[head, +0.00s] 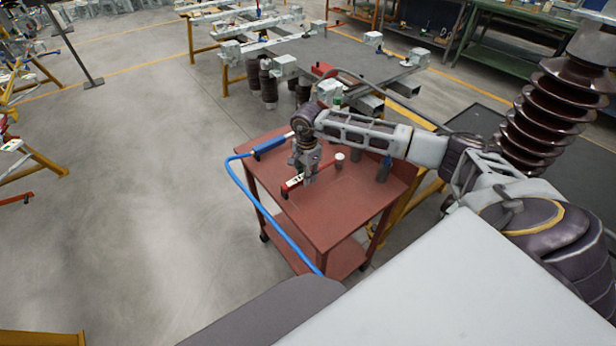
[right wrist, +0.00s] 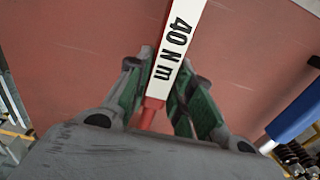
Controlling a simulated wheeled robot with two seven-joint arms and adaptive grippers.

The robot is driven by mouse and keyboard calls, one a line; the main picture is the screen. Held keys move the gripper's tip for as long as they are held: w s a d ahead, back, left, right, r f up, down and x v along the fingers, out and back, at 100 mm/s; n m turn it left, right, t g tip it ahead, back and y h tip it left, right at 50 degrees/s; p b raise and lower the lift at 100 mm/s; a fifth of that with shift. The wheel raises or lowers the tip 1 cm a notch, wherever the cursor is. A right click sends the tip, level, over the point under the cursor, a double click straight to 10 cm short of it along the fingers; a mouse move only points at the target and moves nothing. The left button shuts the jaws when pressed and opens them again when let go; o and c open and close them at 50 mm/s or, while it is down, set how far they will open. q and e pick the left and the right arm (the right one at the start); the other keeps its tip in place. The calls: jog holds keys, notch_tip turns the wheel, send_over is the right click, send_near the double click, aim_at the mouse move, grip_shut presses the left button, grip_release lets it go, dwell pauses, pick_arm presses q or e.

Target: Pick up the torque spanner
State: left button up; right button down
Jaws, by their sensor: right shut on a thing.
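The torque spanner (head: 291,184) is a slim red bar with a white label, at the top of the red trolley (head: 345,205) near its left edge. In the right wrist view its white label (right wrist: 178,45) reads 40 N m. My right gripper (head: 308,177) comes down over it from above. In the right wrist view my right gripper (right wrist: 160,85) is shut on the spanner, with green-lined fingers on both sides of it. Part of the spanner is hidden behind the fingers. I cannot tell whether it touches the trolley top. My left gripper is not in view.
A blue tool (head: 271,146) with a blue hose (head: 262,208) lies on the trolley's far left; the hose hangs over the edge. A ribbed brown insulator (head: 552,115) rises at right.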

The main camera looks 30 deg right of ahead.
notch_tip(320, 180, up, 9)
dwell(0.5)
jog(key=shift+n, duration=0.4)
dwell(0.4)
